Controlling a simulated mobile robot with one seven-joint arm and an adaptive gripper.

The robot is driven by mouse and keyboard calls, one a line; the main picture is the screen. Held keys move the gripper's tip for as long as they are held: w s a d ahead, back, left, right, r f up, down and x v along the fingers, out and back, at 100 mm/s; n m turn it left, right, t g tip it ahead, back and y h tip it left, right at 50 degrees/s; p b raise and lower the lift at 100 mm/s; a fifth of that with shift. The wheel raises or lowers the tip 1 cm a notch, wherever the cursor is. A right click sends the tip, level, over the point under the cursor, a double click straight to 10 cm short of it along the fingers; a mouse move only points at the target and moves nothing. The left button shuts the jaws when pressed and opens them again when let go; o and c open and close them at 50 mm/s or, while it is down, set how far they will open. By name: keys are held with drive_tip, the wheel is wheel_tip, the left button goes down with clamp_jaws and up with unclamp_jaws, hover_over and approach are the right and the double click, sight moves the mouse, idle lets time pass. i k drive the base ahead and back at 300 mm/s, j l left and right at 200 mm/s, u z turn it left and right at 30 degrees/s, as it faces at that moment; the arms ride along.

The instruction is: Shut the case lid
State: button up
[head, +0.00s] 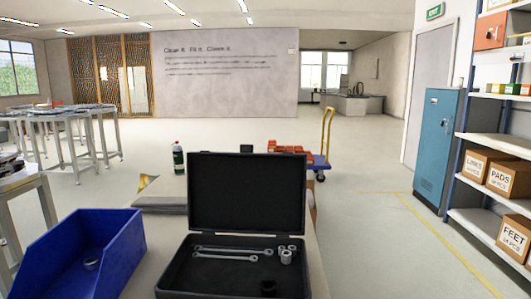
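The black case stands open on the bench in front of me. Its lid (247,193) is raised about upright at the back, with its dark inner face towards me. The case base (180,262) reaches the bottom edge of the view, so its front is cut off. Spanners (230,252) lie in the base near the hinge, with several metal sockets (286,254) to their right. A dark round piece (268,287) sits at the front of the base. My gripper is not in view.
A blue bin (75,255) with a metal ring (91,264) inside stands left of the case. A dark bottle (178,158) and a grey flat stack (160,205) are behind, to the left. Red items on a trolley (320,162) stand beyond the lid. Shelves (490,215) are at right.

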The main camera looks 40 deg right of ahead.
sight(247, 191)
drive_tip(key=z, duration=1.4)
drive_tip(key=j, duration=0.1)
